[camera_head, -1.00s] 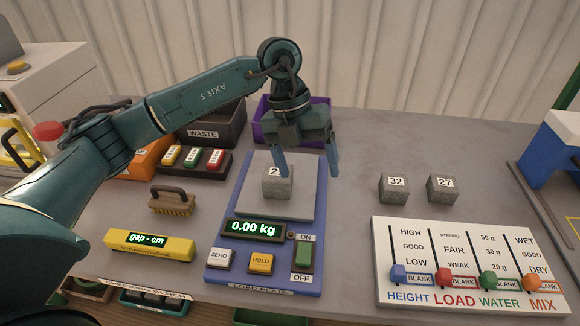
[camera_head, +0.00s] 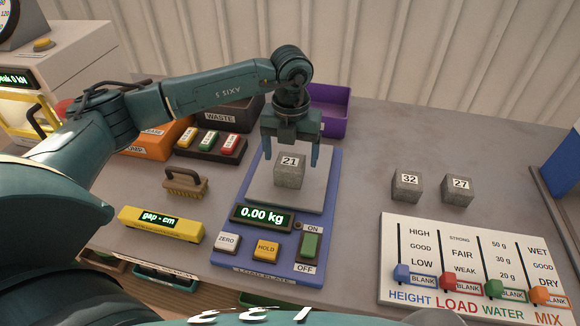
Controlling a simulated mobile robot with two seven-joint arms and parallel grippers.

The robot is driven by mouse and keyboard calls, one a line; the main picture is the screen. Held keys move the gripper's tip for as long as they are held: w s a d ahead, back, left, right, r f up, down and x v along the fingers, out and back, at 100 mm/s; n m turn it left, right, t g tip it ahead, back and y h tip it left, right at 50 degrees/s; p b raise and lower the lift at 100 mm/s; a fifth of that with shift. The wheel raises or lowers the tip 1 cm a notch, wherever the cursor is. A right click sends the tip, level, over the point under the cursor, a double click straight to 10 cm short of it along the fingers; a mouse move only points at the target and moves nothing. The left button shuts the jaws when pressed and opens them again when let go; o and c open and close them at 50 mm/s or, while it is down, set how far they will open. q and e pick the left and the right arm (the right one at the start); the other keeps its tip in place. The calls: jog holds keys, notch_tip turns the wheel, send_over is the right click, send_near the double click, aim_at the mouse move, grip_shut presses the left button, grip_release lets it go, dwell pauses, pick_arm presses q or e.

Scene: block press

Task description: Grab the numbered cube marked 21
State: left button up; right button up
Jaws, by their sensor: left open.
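The grey cube marked 21 (camera_head: 289,174) sits upright on the light plate of the blue load plate scale (camera_head: 326,193), whose display reads 0.00 kg. My left gripper (camera_head: 291,160) points down over the scale, open, with one finger on each side of the cube as seen from the head. Its right fingertip shows at the cube's right with a gap; the left fingertip is near the cube's upper left. I cannot tell whether a finger touches the cube. My right gripper is not in view.
Cubes marked 32 (camera_head: 407,186) and 27 (camera_head: 457,191) stand to the right. A white slider board (camera_head: 470,262) lies in front of them. A brush (camera_head: 186,184) and a yellow gauge (camera_head: 160,223) lie left of the scale. A purple bin (camera_head: 335,112) and waste bin (camera_head: 220,117) stand behind.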

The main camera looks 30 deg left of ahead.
aim_at(290, 161)
pick_arm(q)
jog(key=f, duration=0.2)
jog(key=shift+s+f+p, duration=0.3)
jog(key=shift+f, duration=0.55)
jog(key=shift+c, duration=0.6)
jog(key=shift+w+r, duration=0.1)
jog(key=c, duration=1.4)
